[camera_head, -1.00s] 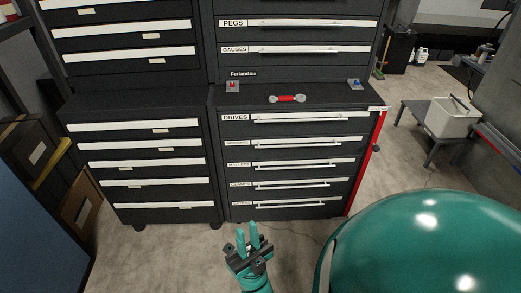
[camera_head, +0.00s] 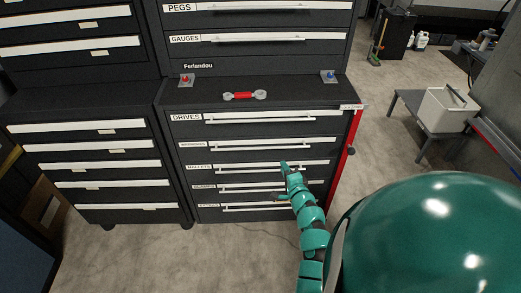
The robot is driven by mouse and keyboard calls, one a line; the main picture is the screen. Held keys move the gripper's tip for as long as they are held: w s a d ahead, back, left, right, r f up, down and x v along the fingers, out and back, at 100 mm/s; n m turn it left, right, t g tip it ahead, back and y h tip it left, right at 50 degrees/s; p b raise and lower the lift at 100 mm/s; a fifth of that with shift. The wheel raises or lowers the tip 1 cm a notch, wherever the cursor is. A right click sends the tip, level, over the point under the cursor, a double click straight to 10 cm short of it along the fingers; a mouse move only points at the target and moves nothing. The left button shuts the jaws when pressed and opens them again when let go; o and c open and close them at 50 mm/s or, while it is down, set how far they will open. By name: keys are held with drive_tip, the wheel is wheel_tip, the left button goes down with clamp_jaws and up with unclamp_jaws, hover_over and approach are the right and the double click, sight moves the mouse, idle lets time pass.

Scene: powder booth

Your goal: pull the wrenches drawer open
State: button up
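The dark tool cabinet (camera_head: 180,160) has a column of drawers with white label strips and long bar handles. The second drawer down (camera_head: 265,145), below the one labelled DRIVES, has a small blurred label that looks like WRENCHES. It is shut, and its handle (camera_head: 245,147) is clear of my arm. My gripper (camera_head: 286,167) is in front of the right part of the MALLETS drawer (camera_head: 255,167), just below the second drawer. I see it from behind, so its finger gap and any contact with a handle are hidden.
A red-handled object (camera_head: 244,95) lies on the cabinet top between two small brackets. A shut drawer unit (camera_head: 100,152) stands at left. A white bin (camera_head: 446,110) sits on a grey bench (camera_head: 406,100) at right. Bare floor shows before the cabinet.

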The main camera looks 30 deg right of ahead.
sight(261, 148)
drive_tip(key=w+f+y, duration=0.1)
drive_tip(key=w, duration=0.4)
drive_tip(key=w+f+y, duration=0.1)
drive_tip(key=w, duration=0.5)
drive_tip(key=w+d+f+y, duration=0.1)
drive_tip(key=w, duration=0.4)
drive_tip(key=shift+w+f, duration=0.2)
drive_tip(key=shift+w, duration=0.15)
drive_tip(key=shift+c, duration=0.4)
clamp_jaws()
